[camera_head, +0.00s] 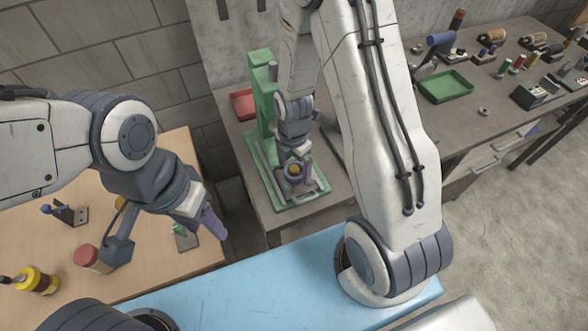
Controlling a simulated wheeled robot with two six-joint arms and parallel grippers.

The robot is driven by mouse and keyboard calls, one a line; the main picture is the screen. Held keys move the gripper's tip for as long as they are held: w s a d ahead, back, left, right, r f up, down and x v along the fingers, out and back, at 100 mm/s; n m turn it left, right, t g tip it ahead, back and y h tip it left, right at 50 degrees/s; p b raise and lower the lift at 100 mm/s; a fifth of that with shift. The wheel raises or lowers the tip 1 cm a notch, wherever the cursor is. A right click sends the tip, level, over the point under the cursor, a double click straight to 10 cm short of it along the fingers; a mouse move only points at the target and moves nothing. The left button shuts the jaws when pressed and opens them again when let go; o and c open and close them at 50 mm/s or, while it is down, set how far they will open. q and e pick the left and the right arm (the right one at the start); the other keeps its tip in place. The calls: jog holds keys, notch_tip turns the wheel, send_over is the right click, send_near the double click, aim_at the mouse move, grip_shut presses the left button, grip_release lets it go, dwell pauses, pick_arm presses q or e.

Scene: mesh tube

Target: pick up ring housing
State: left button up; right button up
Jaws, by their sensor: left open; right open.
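I cannot tell for certain which item is the ring housing. A small ring-shaped part (484,111) lies on the grey workbench at the right, away from both grippers. A round part with a yellow-orange centre (295,170) shows at my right gripper (298,178); whether it lies between the fingers or below them is unclear. My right gripper is open, pointing down over the green press (262,100) and its base. My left gripper (208,222) is open, over the right edge of the wooden table; its fingers are seen edge-on and nothing shows in them.
The wooden table (185,265) holds a red-capped part (87,256), a yellow spool (36,280) and small brackets. The grey workbench (455,130) has a green tray (445,86), a red tray (243,105) and several spools. My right arm hides part of the workbench.

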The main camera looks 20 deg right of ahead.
jog(key=shift+f, duration=0.25)
grip_shut()
jog(key=shift+r, duration=0.2)
